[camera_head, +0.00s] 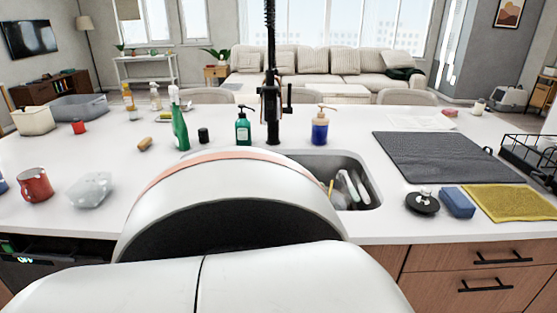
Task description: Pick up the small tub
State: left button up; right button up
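A small translucent white tub (90,190) lies on the left part of the white counter, near the front edge. It is the likeliest small tub in view, and its inside is hard to make out. It stands to the right of a red mug (35,185) and apart from it. A larger grey basin (78,107) is at the back left. Neither of my grippers shows in the head view. My own large white arm links fill the lower middle and hide part of the counter and sink.
A green spray bottle (180,126), green soap bottle (243,128), black faucet (271,100) and blue soap bottle (320,126) stand behind the sink (345,165), which holds dishes. A black mat (443,155), blue sponge (457,202) and yellow cloth (511,202) lie right.

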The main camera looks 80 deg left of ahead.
aim_at(89, 190)
jog(key=u, duration=3.85)
jog(key=z, duration=1.35)
jog(key=j+z, duration=0.1)
jog(key=j, duration=0.35)
jog(key=k+j+z, duration=0.1)
jog(key=j, duration=0.3)
jog(key=k+j+z, duration=0.15)
jog(key=j, duration=0.3)
jog(key=j+z, duration=0.1)
jog(key=j, duration=0.3)
jog(key=k+j+z, duration=0.1)
jog(key=j, duration=0.3)
